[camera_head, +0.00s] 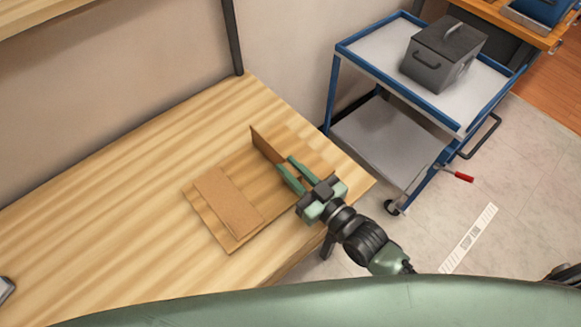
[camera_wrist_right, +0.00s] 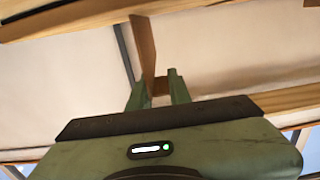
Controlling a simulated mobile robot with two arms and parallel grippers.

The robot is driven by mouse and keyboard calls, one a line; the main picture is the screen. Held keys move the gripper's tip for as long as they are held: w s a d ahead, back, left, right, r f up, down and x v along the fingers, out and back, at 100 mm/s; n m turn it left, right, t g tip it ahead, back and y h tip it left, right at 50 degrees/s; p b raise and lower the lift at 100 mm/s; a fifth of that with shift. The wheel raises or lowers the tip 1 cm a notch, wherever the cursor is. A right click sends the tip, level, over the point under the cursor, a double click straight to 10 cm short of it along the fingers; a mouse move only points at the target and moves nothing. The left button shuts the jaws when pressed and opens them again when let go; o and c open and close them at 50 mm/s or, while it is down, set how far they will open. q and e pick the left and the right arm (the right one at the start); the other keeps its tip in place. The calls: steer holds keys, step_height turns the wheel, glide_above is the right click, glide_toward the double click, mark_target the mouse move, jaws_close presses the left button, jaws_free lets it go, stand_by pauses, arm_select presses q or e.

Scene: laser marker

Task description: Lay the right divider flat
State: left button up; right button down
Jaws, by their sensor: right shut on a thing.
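The right divider (camera_head: 265,146) is a thin brown panel standing on edge on a flat wooden panel (camera_head: 232,240) on the workbench. In the right wrist view the divider (camera_wrist_right: 144,45) rises in front of my gripper. My right gripper (camera_head: 285,164) reaches in from the right edge of the bench and is shut on the divider; its two green fingers also show in the wrist view (camera_wrist_right: 157,84). Part of the divider's lower edge is hidden by the fingers. Another brown divider (camera_head: 229,198) lies flat on the left part of the panel. My left gripper is not in view.
The wooden workbench (camera_head: 110,190) is mostly clear to the left. A blue-framed cart (camera_head: 385,85) with a dark grey lidded box (camera_head: 437,65) stands beyond its right end. A grey object (camera_head: 6,288) lies at the left picture edge.

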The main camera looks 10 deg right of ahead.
steer(key=shift+d, duration=0.1)
steer(key=shift+w+d+m+p, duration=0.45)
steer(key=shift+d+m, duration=0.2)
steer(key=shift+m, duration=0.65)
steer(key=shift+w+d+f+m+b, duration=0.15)
steer(key=shift+w+d+m, duration=0.15)
steer(key=shift+m, duration=0.4)
steer(key=shift+w+d+f+m+b, duration=0.1)
steer(key=shift+w+d+f+m, duration=0.1)
steer(key=shift+d+m, duration=0.4)
steer(key=shift+w+d+f+m+b, duration=0.1)
steer(key=shift+w+d+m, duration=0.15)
steer(key=shift+m, duration=0.55)
